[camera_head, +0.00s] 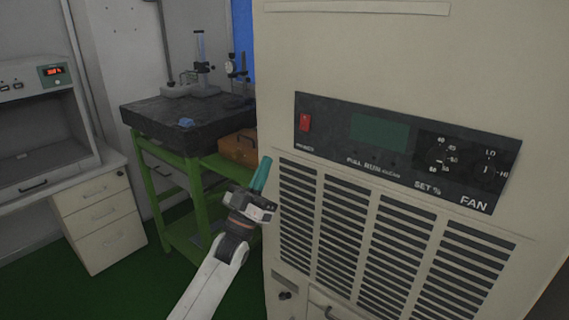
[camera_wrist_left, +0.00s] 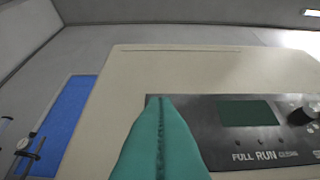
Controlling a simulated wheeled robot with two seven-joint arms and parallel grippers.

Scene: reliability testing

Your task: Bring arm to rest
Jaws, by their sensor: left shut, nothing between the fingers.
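My left gripper (camera_head: 262,172) is raised in front of the left edge of a large beige machine (camera_head: 400,45). Its green fingers are shut with nothing between them. In the left wrist view the closed fingers (camera_wrist_left: 160,110) point up at the machine's dark control panel (camera_wrist_left: 215,108) and cover its left part. In the head view the panel (camera_head: 340,145) shows a red switch (camera_head: 305,122), a green display (camera_head: 380,132) and a fan dial (camera_head: 487,170). I cannot tell whether the fingertips touch the machine. My right gripper is not in view.
Vents (camera_head: 340,225) fill the machine's front below the panel. To the left, a green-framed table (camera_head: 197,195) carries a dark slab (camera_head: 150,115) with gauge stands (camera_head: 200,70). A brown wooden box (camera_head: 238,148) sits beside it. A drawer cabinet (camera_head: 98,215) stands farther left. Green floor lies between.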

